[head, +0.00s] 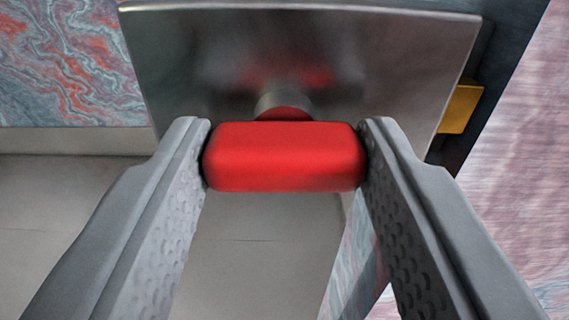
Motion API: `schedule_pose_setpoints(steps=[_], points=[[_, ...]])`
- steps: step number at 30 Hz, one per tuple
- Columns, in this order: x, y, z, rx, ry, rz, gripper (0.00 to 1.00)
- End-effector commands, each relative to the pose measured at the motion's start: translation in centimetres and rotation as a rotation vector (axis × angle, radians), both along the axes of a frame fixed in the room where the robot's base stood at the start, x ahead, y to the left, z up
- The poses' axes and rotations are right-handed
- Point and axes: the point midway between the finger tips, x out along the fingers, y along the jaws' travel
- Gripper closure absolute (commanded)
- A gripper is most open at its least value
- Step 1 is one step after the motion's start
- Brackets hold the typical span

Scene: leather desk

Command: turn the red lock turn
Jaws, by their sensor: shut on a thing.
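The red lock turn (285,158) is a rounded red bar in the middle of the head view. It lies level in the picture, on a short metal stem in front of a brushed metal plate (400,60). The plate shows the turn's red reflection. My gripper (285,155) has one grey finger at each end of the red bar, and both fingertips press against it. The gripper is shut on the lock turn. The stem is partly hidden behind the bar.
A yellow brass-coloured block (460,109) sticks out at the dark edge right of the plate. Marbled red and blue surface (60,60) lies at the upper left. A pale pinkish surface (525,170) is at the right. Grey, flat surface (260,250) shows below the turn.

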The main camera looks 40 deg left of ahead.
Motion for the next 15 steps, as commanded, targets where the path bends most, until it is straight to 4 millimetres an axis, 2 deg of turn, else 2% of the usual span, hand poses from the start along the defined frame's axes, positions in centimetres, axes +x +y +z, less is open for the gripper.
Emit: schedule_pose_setpoints(steps=[15], points=[[-0.04, -0.03, -0.24, 0.029, 0.025, 0.000, 0.79]])
